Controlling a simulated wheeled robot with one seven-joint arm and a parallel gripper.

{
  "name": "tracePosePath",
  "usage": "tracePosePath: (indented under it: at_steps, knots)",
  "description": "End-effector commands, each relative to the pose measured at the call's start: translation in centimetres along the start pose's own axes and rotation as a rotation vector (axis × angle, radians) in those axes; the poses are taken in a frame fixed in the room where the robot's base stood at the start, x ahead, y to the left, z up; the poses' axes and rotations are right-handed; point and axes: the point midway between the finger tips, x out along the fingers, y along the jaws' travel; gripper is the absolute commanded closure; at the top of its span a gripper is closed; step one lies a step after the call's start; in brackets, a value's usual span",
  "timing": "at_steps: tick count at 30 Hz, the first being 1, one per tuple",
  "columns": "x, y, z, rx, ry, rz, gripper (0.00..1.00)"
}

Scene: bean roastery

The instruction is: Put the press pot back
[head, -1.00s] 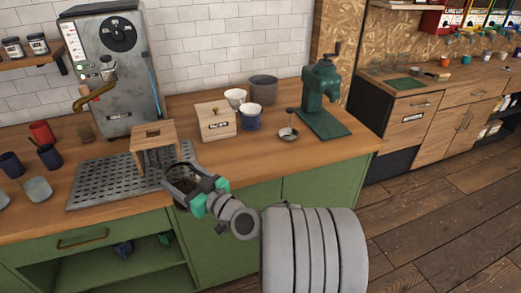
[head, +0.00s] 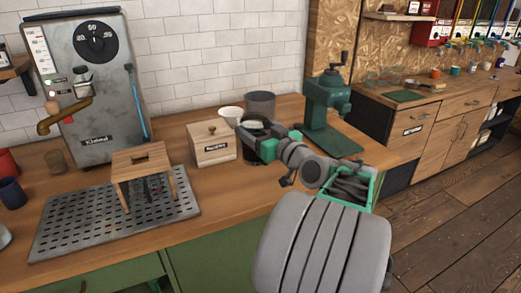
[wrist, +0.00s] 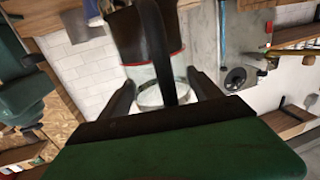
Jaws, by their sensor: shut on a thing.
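My gripper (head: 256,138) is shut on the press pot, over the back part of the wooden counter. In the head view the dark press pot (head: 252,155) shows only partly behind the gripper. In the wrist view the press pot (wrist: 136,38) sits between my two fingers (wrist: 148,88), with a dark body and handle, a red band and a clear part below. I cannot tell whether its base touches the counter.
A labelled wooden box (head: 212,147) stands just left of the gripper. A white cup (head: 230,115) and a grey pot (head: 260,103) stand behind. A green grinder (head: 325,112) is to the right. A wooden stand (head: 143,160) is on the perforated tray (head: 75,226).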

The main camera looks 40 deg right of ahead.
Motion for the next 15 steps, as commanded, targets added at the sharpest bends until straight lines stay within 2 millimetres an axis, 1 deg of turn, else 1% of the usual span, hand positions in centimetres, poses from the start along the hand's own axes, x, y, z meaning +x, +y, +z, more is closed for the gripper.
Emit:
tracePosePath:
  at_steps: [1,3,6,13,15]
  knots:
    - [1.0,1.0,0.4,0.001,0.002,-0.002,1.00]
    - [1.8,1.9,2.3,0.004,0.000,-0.001,1.00]
    - [2.8,3.1,4.1,0.000,0.003,0.001,1.00]
    - [4.0,4.5,6.2,-0.002,0.005,0.003,1.00]
    - [4.0,4.7,7.3,0.000,0.003,0.004,1.00]
